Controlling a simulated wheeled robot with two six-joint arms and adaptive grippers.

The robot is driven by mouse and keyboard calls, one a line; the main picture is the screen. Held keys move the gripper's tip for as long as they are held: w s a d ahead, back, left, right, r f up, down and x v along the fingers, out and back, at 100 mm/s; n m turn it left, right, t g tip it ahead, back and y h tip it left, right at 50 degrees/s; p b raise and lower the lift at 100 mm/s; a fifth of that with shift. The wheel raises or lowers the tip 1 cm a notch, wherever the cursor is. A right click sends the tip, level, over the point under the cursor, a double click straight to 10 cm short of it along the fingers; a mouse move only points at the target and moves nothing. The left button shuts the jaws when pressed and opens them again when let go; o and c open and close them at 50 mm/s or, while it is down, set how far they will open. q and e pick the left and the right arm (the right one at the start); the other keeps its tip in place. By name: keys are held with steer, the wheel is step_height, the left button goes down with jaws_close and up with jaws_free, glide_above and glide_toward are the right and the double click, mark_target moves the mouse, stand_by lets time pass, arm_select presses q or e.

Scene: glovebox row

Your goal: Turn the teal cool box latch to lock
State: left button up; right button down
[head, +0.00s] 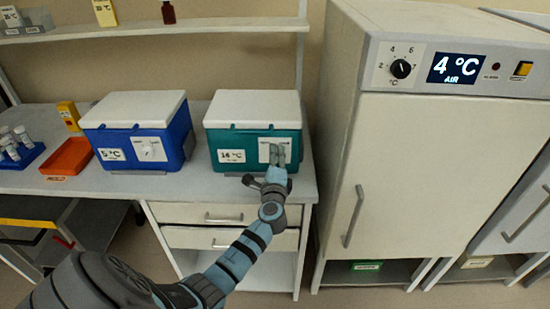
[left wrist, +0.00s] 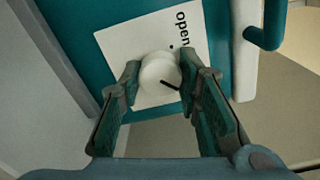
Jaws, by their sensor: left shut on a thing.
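The teal cool box (head: 225,140) stands on the bench with its white lid closed, and a label reading 14 °C is on its front. Its white latch plate (head: 268,150) is at the right of the front face. My right gripper is not in view.
A blue cool box (head: 177,135) with its own latch stands left of the teal one. An orange tray (head: 68,157) and a blue vial rack (head: 20,157) are further left. A tall cabinet (head: 430,150) reading 4 °C stands to the right.

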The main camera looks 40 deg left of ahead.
arm_select(q)
steer(key=o, duration=1.1)
steer(key=shift+w, duration=0.1)
steer(key=shift+o, duration=0.2)
steer(key=v, duration=1.2)
steer(key=shift+d, duration=0.1)
